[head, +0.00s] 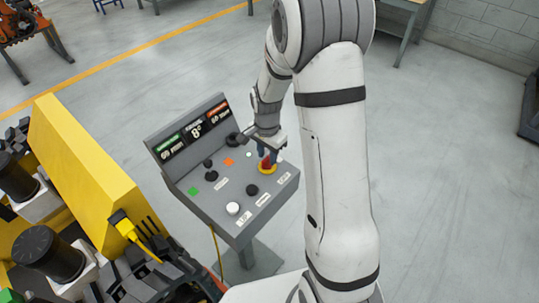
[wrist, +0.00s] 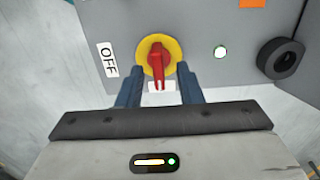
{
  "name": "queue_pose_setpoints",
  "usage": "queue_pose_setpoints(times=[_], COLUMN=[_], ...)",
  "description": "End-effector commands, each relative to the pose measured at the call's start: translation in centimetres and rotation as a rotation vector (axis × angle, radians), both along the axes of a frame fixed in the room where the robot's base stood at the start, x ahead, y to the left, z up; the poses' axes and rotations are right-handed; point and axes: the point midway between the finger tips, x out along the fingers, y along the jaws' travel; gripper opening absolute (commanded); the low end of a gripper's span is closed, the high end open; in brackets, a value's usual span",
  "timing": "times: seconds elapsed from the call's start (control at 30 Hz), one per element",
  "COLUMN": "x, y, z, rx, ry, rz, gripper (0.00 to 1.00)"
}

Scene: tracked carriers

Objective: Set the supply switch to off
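The supply switch is a red rotary handle on a yellow disc (wrist: 158,60), set in a grey panel. In the wrist view its handle points down the picture, toward a white label (wrist: 162,87) whose text I cannot read. An OFF label (wrist: 108,60) sits left of the disc. In the head view the switch (head: 268,168) is near the panel's far right edge. My gripper (wrist: 158,76) is open, with one blue finger on each side of the handle's lower end and visible gaps between. In the head view my gripper (head: 267,150) is over the switch.
The sloped console (head: 272,205) also carries black knobs (head: 252,190), a white button (head: 233,209), green and orange squares, and a display (head: 196,129) at its back. A yellow machine (head: 85,165) stands close on the left.

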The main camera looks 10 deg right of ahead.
Motion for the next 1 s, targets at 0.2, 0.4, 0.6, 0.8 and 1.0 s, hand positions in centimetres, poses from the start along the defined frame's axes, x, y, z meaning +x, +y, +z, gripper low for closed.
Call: queue_pose_setpoints(times=[0.2, 0.4, 0.6, 0.8, 1.0], x=[0.0, 0.0, 0.0, 0.0, 0.0], y=[0.0, 0.1, 0.1, 0.1, 0.1], z=[-1.8, -2.0, -1.9, -1.9, -1.9], rx=[0.000, 0.000, 0.000, 0.000, 0.000], ry=[0.000, -0.001, -0.001, -0.001, -0.002], rz=[0.001, 0.002, 0.003, 0.003, 0.003], gripper=[0.33, 0.33, 0.23, 0.07, 0.00])
